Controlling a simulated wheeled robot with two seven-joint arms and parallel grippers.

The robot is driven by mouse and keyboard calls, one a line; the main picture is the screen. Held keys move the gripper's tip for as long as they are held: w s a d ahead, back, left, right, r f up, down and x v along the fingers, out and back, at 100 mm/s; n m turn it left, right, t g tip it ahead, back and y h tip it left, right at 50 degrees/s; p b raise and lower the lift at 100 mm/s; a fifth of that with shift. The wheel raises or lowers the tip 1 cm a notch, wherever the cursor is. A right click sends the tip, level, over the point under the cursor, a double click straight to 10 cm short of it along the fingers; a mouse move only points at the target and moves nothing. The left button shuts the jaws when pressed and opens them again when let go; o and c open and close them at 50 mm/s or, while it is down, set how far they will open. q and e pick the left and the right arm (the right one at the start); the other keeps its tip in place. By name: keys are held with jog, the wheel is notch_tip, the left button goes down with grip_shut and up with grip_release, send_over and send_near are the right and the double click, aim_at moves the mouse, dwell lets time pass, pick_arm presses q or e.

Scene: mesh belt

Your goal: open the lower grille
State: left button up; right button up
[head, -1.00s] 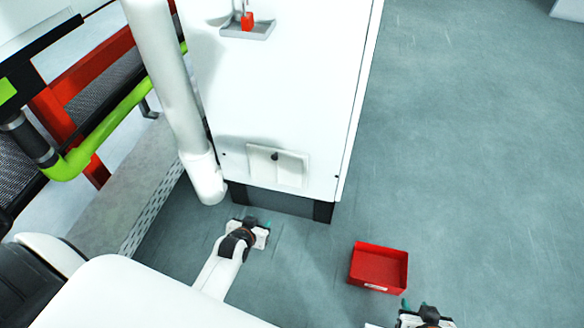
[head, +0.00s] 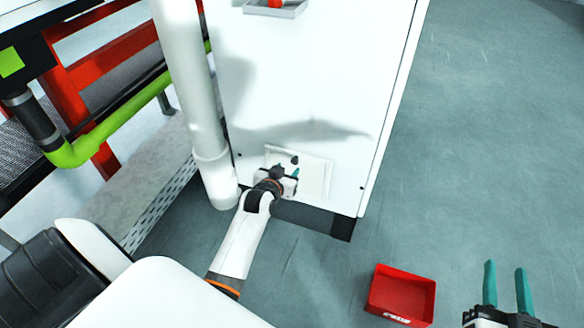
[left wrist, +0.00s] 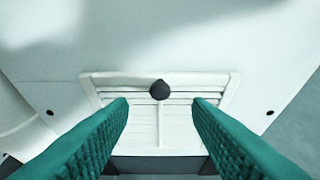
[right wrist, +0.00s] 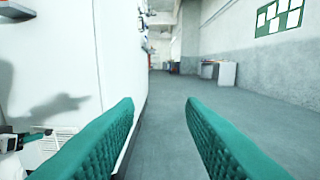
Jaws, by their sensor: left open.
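The lower grille (head: 316,178) is a white slatted panel low on the front of the white cabinet (head: 310,80). A dark round knob (head: 295,160) sits at its upper part. In the left wrist view the grille (left wrist: 190,112) and its knob (left wrist: 160,90) lie ahead, between the two green fingers. My left gripper (head: 291,177) is open in front of the grille, its fingers apart and not closed on the knob. My right gripper (head: 507,288) is open and empty over the floor at the right. The grille also shows at the left of the right wrist view (right wrist: 50,145).
A red bin (head: 401,295) stands on the floor right of the cabinet. A white pipe (head: 190,100) runs down left of the grille. A small tray (head: 275,8) is fixed higher on the cabinet.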

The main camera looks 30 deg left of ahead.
aim_at(294, 162)
pick_arm(q)
jog(key=b+x, duration=0.1)
jog(key=x, duration=0.3)
jog(key=shift+w+a+f+b, duration=0.1)
jog(key=shift+w+f+b, duration=0.05)
jog(key=shift+w+b, duration=0.2)
jog(key=shift+w+f, duration=0.1)
jog(key=shift+w, duration=0.2)
pick_arm(e)
notch_tip(294, 162, up, 8)
jog(key=s+t+y, duration=0.2)
jog(key=t, duration=0.3)
jog(key=shift+a+t, duration=0.35)
jog(key=shift+t, duration=0.05)
pick_arm(q)
jog(key=shift+c, duration=0.4)
pick_arm(e)
jog(key=shift+f, duration=0.1)
pick_arm(q)
grip_shut()
